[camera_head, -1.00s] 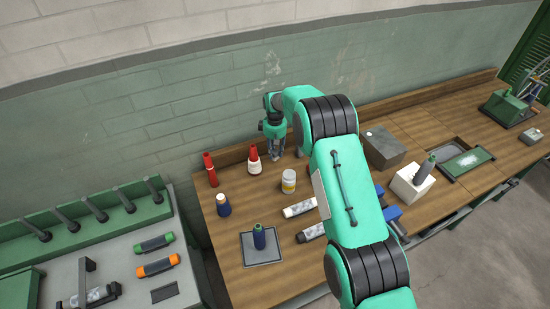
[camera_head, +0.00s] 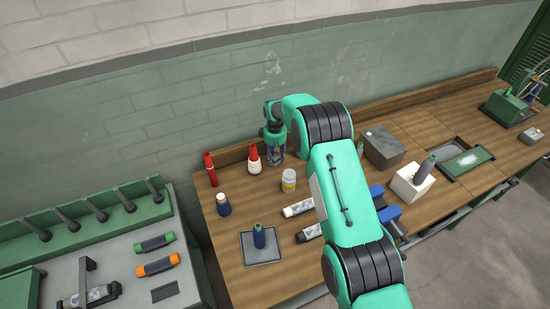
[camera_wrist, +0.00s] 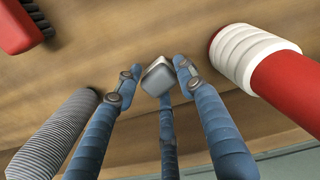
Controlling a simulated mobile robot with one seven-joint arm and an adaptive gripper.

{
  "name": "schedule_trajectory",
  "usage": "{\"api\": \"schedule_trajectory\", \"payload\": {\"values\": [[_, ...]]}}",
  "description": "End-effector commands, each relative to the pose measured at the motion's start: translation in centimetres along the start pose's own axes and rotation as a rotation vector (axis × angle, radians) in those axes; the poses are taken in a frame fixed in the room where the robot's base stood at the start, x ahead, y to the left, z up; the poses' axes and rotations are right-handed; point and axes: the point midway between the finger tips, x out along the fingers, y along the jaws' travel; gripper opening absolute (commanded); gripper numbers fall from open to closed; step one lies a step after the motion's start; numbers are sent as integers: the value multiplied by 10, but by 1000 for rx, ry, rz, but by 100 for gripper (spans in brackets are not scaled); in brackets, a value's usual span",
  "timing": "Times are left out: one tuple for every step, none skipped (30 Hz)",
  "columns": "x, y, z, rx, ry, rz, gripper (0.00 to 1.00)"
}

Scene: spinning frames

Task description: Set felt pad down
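A small grey block (camera_wrist: 157,79), seemingly the felt pad, lies tilted between the blue fingertips of my gripper (camera_wrist: 158,67) in the wrist view. The fingers are close around it, one behind it and one on either side. Narrow gaps seem to show at the sides, so I cannot tell whether they grip it. In the head view my gripper (camera_head: 275,155) points down at the back of the wooden bench, right of a red-and-white bottle (camera_head: 254,160). The pad cannot be made out there.
In the wrist view a red brush (camera_wrist: 28,26) is at upper left, a ribbed grey cylinder (camera_wrist: 60,128) at lower left, and a red-and-white cylinder (camera_wrist: 268,75) close at right. A pale jar (camera_head: 289,181) stands in front of my gripper, a grey block (camera_head: 384,148) to its right.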

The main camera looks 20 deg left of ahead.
Motion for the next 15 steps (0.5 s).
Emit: {"api": "schedule_trajectory", "payload": {"values": [[-1, 0, 0, 0, 0, 0, 50], [-1, 0, 0, 0, 0, 0, 50], [-1, 0, 0, 0, 0, 0, 50], [-1, 0, 0, 0, 0, 0, 50], [-1, 0, 0, 0, 0, 0, 50], [-1, 0, 0, 0, 0, 0, 50], [-1, 0, 0, 0, 0, 0, 50], [-1, 0, 0, 0, 0, 0, 50], [-1, 0, 0, 0, 0, 0, 50], [-1, 0, 0, 0, 0, 0, 50], [-1, 0, 0, 0, 0, 0, 50], [-2, 0, 0, 0, 0, 0, 50], [-3, 0, 0, 0, 0, 0, 50], [-3, 0, 0, 0, 0, 0, 50], [-5, 0, 0, 0, 0, 0, 50]]}}
